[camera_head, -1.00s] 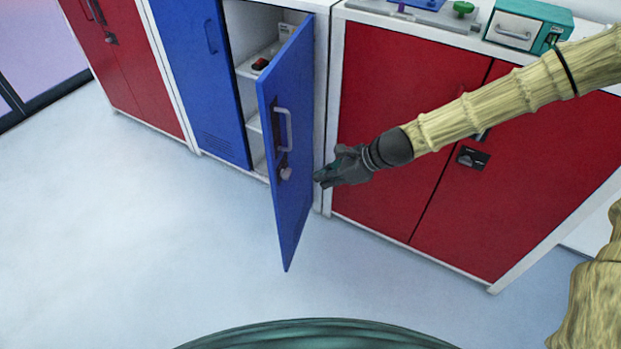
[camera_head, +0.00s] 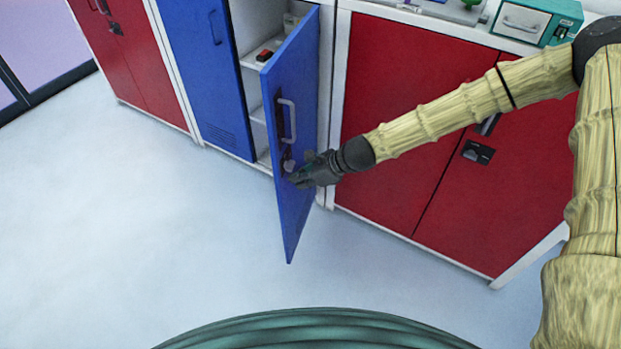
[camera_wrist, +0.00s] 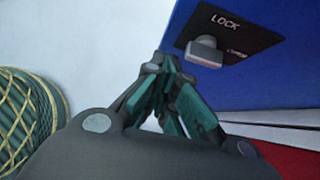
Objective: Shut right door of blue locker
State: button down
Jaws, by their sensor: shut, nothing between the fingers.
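The blue locker's right door (camera_head: 291,92) stands open, swung out toward me, with a grey handle (camera_head: 287,121) and a lock knob below it. The locker's left door (camera_head: 205,75) is shut. My gripper (camera_head: 295,180) is shut and empty, at the outer face of the right door just below the lock knob. The wrist view shows the closed fingers (camera_wrist: 165,75) beside the black lock plate (camera_wrist: 228,38) and its grey knob (camera_wrist: 206,52). I cannot tell whether the fingertips touch the door.
Inside the locker, shelves (camera_head: 254,62) hold a small red and black item (camera_head: 264,56). A red cabinet (camera_head: 395,100) stands to the right, with a teal box (camera_head: 535,22) on top. Another red cabinet (camera_head: 130,65) stands to the left. The floor (camera_head: 130,230) in front is clear.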

jog(key=shift+w+a, duration=0.25)
jog(key=shift+a, duration=0.3)
jog(key=shift+w+a, duration=0.2)
jog(key=shift+a, duration=0.35)
jog(key=shift+a, duration=0.1)
